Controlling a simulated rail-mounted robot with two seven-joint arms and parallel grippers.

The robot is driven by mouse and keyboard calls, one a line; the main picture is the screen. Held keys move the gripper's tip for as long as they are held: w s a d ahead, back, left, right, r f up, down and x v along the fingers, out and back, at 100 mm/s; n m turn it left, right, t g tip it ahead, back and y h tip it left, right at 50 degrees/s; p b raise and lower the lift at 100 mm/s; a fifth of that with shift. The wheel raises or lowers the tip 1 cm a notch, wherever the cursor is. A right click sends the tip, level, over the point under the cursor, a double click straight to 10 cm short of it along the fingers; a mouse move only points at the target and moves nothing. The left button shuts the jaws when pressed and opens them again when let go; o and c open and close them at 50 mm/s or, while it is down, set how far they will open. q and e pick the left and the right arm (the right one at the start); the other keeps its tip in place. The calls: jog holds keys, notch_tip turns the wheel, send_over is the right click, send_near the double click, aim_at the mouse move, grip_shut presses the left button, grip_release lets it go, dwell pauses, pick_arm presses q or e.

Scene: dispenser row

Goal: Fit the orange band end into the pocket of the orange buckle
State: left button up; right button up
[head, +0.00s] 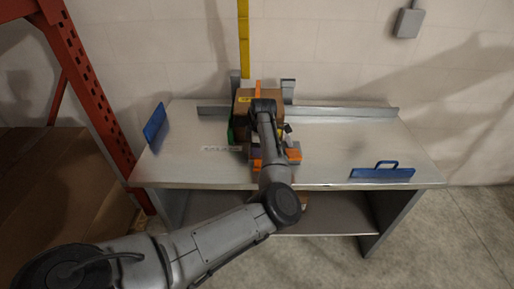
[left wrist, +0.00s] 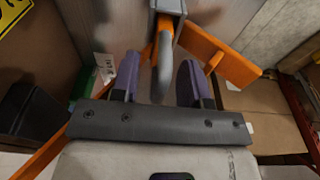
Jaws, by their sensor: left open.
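My left gripper (left wrist: 157,72) is open, with its two purple fingers apart. A rounded grey piece (left wrist: 161,72) with orange along its side lies between the fingers in the left wrist view. I cannot tell whether they touch it. A flat orange piece (left wrist: 218,54) runs to the right behind it. Orange also shows in the head view beside my arm, at a small orange piece (head: 293,154) on the table and an orange strip (head: 258,86) at the box top. I cannot tell which is the band end or the buckle; my arm hides much of this area.
A cardboard box (head: 243,103) stands at the table's (head: 330,145) back, near a grey rail (head: 345,111). A blue handle (head: 383,173) is at the right front and a blue plate (head: 154,122) at the left edge. A red rack (head: 92,85) stands left. The table's right half is mostly clear.

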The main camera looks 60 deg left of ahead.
pick_arm(q)
notch_tip(320, 180, up, 14)
jog(key=w+p, duration=0.1)
jog(key=p, duration=0.2)
jog(key=shift+w+d+f+p, duration=0.2)
jog(key=shift+d+p, duration=0.15)
jog(key=shift+d, duration=0.05)
dwell(0.4)
